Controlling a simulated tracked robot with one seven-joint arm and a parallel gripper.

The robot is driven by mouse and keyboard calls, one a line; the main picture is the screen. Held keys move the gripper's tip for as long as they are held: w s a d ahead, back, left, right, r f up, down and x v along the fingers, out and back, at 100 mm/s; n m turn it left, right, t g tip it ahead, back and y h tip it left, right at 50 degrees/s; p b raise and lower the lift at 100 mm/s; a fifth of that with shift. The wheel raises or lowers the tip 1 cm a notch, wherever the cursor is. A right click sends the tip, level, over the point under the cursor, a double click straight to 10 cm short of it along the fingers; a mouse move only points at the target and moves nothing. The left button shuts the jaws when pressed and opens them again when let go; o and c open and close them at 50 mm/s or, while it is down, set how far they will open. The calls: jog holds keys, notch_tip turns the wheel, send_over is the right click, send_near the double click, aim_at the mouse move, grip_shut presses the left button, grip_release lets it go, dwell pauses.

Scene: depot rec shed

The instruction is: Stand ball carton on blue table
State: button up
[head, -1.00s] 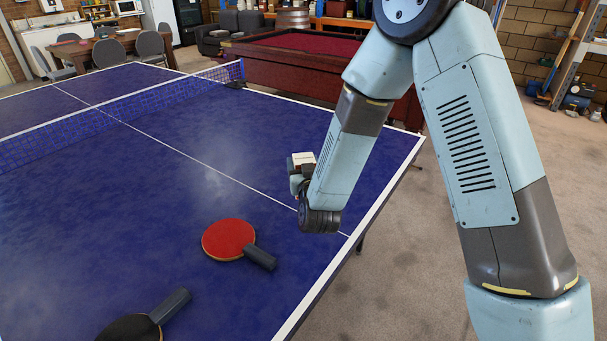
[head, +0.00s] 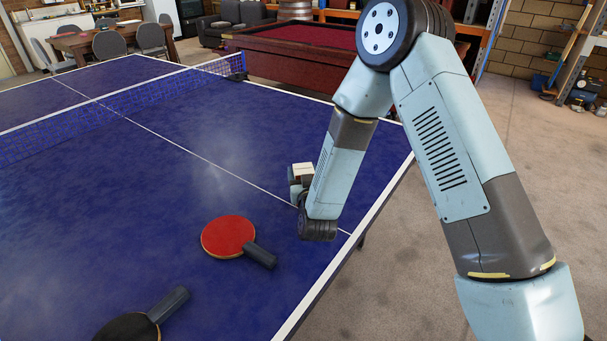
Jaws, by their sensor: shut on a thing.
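The ball carton (head: 303,169) is a small box with a pale top, seen just above the blue table (head: 130,215) near its right edge. My gripper (head: 296,184) is at the carton and shut on it. My wrist and forearm cover most of the gripper and the carton's lower part. The fingertips are not clearly visible. I cannot tell whether the carton touches the tabletop.
A red paddle (head: 228,236) lies on the table left of my wrist. A black paddle (head: 128,328) lies nearer the front. The net (head: 120,108) crosses the table farther back. A pool table (head: 300,58) stands behind. Tabletop around the carton is clear.

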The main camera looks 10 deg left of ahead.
jog(key=shift+f, duration=0.1)
jog(key=shift+f, duration=0.35)
jog(key=shift+f, duration=0.15)
jog(key=o, duration=1.2)
jog(key=shift+r, duration=0.3)
jog(key=v, duration=1.2)
jog(key=shift+r, duration=0.3)
